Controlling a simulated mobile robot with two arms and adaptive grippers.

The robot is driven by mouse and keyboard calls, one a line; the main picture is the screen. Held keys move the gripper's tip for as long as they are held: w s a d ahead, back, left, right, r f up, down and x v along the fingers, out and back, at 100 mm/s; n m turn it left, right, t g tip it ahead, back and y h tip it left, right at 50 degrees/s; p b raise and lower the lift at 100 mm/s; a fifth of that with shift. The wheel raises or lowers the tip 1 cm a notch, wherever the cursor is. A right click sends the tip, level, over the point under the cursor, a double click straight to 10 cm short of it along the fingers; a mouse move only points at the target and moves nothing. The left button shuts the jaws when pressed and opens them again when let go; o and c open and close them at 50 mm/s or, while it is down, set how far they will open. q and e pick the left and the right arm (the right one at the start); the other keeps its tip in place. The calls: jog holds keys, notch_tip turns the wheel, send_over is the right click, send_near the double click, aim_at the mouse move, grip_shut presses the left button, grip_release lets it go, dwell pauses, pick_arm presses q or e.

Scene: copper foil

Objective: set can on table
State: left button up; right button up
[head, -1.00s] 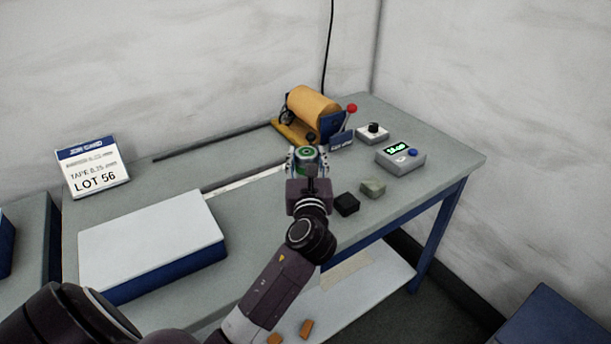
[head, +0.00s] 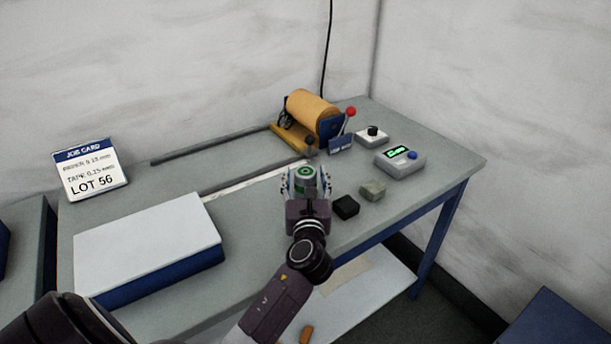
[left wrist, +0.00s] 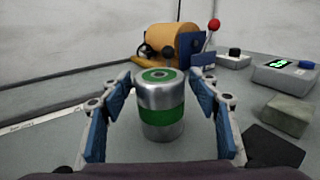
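The can (head: 304,181) is silver with a green band and a green ring on its lid. It stands upright, apparently on the grey table (head: 256,205), near the front edge. It also shows in the left wrist view (left wrist: 160,106), between the blue-padded fingers of my left gripper (left wrist: 161,88). Narrow gaps show between the pads and the can, so the left gripper looks open around it. In the head view my left gripper (head: 306,187) reaches the can from the front. My right gripper is not in view.
A black block (head: 346,207) and a grey-green block (head: 372,190) lie right of the can. Behind it is a copper-coloured roll (head: 311,112) on a stand with a red-knobbed lever (head: 350,112). A display box (head: 400,161) stands right; a white-topped blue box (head: 150,245) lies left.

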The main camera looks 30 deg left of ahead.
pick_arm(q)
jog(key=shift+s+d+r, duration=0.1)
jog(key=shift+r, duration=0.05)
jog(key=v, duration=1)
jog(key=shift+s+d+b, duration=0.15)
jog(key=shift+s+b, duration=0.1)
jog(key=shift+b, duration=0.05)
jog(key=shift+s+d, duration=0.35)
jog(key=shift+s, duration=0.15)
